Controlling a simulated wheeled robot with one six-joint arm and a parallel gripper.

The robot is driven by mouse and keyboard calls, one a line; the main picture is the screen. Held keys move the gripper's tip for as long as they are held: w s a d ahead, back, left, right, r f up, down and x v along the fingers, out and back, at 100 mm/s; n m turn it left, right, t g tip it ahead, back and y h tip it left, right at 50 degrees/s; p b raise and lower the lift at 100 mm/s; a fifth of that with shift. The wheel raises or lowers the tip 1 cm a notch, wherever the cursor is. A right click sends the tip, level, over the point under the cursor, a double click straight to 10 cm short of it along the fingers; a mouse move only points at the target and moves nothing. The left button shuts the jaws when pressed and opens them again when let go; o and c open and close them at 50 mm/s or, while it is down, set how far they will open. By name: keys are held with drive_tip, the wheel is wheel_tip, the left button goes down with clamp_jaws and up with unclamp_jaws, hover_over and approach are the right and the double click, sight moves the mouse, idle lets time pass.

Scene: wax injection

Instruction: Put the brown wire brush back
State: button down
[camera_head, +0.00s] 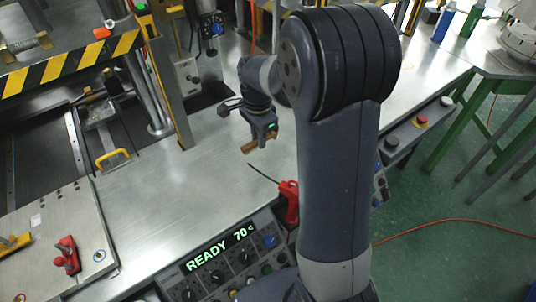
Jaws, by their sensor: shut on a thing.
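My gripper (261,141) is in the middle of the camera_head view, pointing down over the bare metal worktop. It is shut on the brown wire brush (251,147), whose brown body shows just below the jaws. The brush looks close to the worktop, but I cannot tell whether it touches it. The fingers hide part of it, and its bristles are too small to make out.
The worktop (180,190) is bare left of my gripper. A red-handled tool (288,203) is at its front edge, by the READY control panel (220,258). A metal mould plate (45,245) with red clamp (67,255) lies at left. A striped press (70,62) stands behind.

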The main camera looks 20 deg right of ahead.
sight(259, 162)
drive_tip(key=shift+f, duration=3.6)
drive_tip(key=shift+f, duration=0.2)
drive_tip(key=c, duration=1.4)
unclamp_jaws()
wheel_tip(259, 162, up, 12)
drive_tip(key=shift+r, duration=0.2)
